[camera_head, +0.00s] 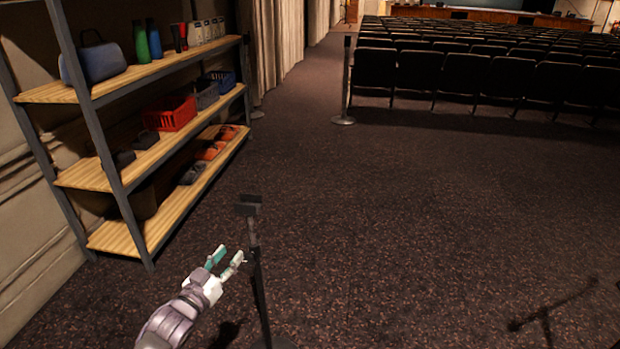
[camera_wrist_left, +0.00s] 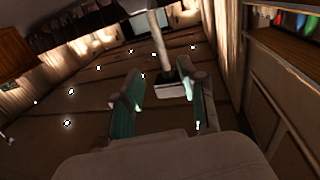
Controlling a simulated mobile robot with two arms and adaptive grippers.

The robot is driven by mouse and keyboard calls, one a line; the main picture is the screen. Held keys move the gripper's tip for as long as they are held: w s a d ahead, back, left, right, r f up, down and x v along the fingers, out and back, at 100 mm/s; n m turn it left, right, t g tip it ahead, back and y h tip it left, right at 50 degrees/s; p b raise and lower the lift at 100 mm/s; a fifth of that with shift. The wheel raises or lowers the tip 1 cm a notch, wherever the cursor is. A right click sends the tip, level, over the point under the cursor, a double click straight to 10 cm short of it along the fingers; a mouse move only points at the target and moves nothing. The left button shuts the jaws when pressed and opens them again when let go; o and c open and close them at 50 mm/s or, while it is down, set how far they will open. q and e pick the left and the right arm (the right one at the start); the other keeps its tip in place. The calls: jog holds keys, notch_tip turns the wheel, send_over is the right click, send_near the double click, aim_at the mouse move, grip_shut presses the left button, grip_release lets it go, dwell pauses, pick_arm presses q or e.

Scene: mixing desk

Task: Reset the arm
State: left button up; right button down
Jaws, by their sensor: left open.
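My left gripper (camera_head: 228,258) is at the lower left of the head view, with its two fingers apart and nothing seen between them. It is just left of a thin dark stand (camera_head: 256,262) with a small block-like top, and apart from the block. In the left wrist view my left gripper (camera_wrist_left: 164,102) shows its two green-lined fingers spread. A pale post with a boxy end (camera_wrist_left: 172,88) shows beyond the fingertips. My right gripper is in neither view.
A wooden shelf unit (camera_head: 120,174) stands at the left, holding bottles, a blue bag (camera_head: 100,62), a red basket (camera_head: 170,113) and shoes. A barrier post (camera_head: 346,80) stands before rows of dark seats (camera_head: 470,70). The carpet (camera_head: 400,220) at the centre is clear.

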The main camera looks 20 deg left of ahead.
pick_arm(q)
jog(key=s+d+f+g+p, duration=0.1)
jog(key=s+d+f+g, duration=0.3)
jog(key=f, duration=0.6)
jog(key=s+a+f+g+p, duration=0.1)
jog(key=s+f+g, duration=0.1)
jog(key=s+f, duration=0.6)
jog(key=s+d+f+g+p, duration=0.1)
jog(key=s+d+f+g, duration=0.1)
jog(key=f, duration=1)
jog(key=s+d+f+m+g, duration=0.1)
jog(key=s+d+f+g, duration=0.2)
jog(key=s, duration=0.7)
jog(key=s+d+f+m+g+p, duration=0.1)
jog(key=s+d+f+g, duration=0.2)
jog(key=s+d+f, duration=0.3)
jog(key=s+d+f+m+g+p, duration=0.1)
jog(key=s+d+f+g, duration=0.2)
jog(key=s, duration=1.1)
notch_tip(320, 180, down, 3)
jog(key=shift+s+d+r+h, duration=0.2)
jog(key=shift+d+h, duration=0.1)
jog(key=shift+d, duration=0.6)
